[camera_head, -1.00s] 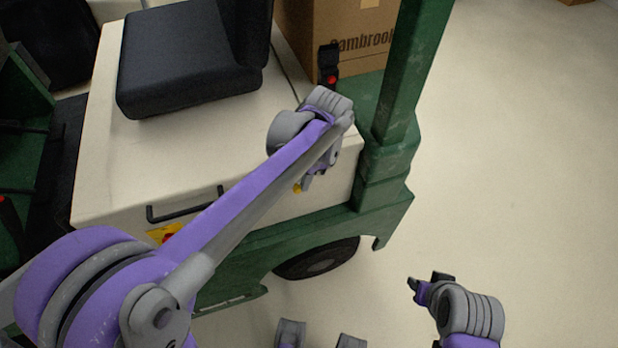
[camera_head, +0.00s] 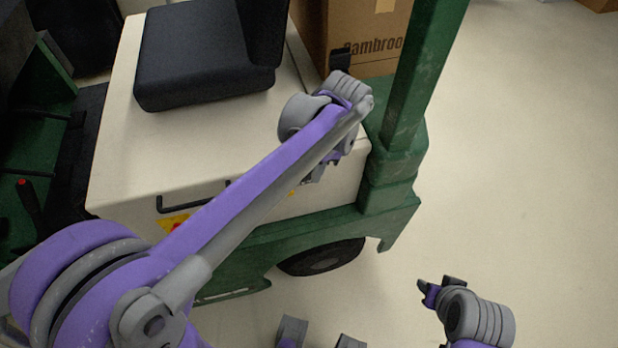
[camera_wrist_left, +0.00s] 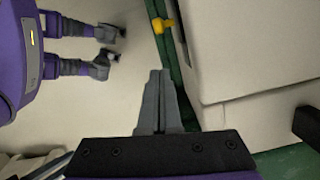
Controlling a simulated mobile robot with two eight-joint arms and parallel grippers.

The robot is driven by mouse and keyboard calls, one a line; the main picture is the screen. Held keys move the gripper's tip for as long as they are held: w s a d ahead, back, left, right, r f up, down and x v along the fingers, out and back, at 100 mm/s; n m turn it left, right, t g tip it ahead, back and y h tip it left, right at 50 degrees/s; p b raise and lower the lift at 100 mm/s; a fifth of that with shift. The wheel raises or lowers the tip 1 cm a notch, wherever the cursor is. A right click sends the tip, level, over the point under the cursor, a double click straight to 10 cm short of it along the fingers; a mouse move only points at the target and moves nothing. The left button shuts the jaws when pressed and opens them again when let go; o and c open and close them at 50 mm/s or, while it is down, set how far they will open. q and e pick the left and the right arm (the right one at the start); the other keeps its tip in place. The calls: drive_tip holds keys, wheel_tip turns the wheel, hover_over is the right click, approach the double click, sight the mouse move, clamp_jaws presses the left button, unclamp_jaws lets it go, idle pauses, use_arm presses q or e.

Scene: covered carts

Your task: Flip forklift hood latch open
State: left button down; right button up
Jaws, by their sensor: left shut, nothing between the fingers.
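The forklift hood is the cream box (camera_head: 130,150) under the black seat; its side also fills the right of the left wrist view (camera_wrist_left: 250,50). A small yellow piece (camera_wrist_left: 163,25), which looks like the latch, sits by the hood's edge and green frame; in the head view my arm covers nearly all of it. My left gripper (camera_wrist_left: 160,72) is shut and empty, its tips below the yellow piece in the wrist view and apart from it. In the head view its fingers are mostly hidden behind my wrist. My right gripper (camera_head: 438,284) hangs over the floor, fingers apart, empty.
A black handle (camera_head: 185,200) is on the hood's front. A green post (camera_head: 412,90) rises just right of my left wrist. A black seat (camera_head: 205,50) and a cardboard box (camera_head: 365,40) stand behind. Floor (camera_head: 520,160) at the right is clear.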

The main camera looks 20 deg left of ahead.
use_arm(q)
wheel_tip(320, 180, up, 7)
drive_tip(key=shift+d, duration=0.25)
use_arm(e)
drive_tip(key=shift+s+a+r, duration=0.1)
drive_tip(key=shift+a+r, duration=0.2)
drive_tip(key=shift+r, duration=0.05)
use_arm(q)
drive_tip(key=s+a+f+n+t+h+p, duration=0.1)
drive_tip(key=s+a+f+n+t+p, duration=0.1)
drive_tip(key=s+n, duration=0.4)
drive_tip(key=s+a+f+n+t+h+p, duration=0.1)
drive_tip(key=s+a+f+n+t+p, duration=0.1)
drive_tip(key=s+a+f+n+t, duration=0.2)
drive_tip(key=s+f+n, duration=0.2)
drive_tip(key=s+n, duration=0.1)
drive_tip(key=s, duration=0.1)
drive_tip(key=shift+s+f, duration=0.25)
drive_tip(key=shift+f, duration=0.05)
use_arm(e)
drive_tip(key=r, duration=0.2)
drive_tip(key=w+r, duration=0.1)
drive_tip(key=r, duration=0.1)
drive_tip(key=shift+r, duration=0.15)
drive_tip(key=shift+o, duration=0.2)
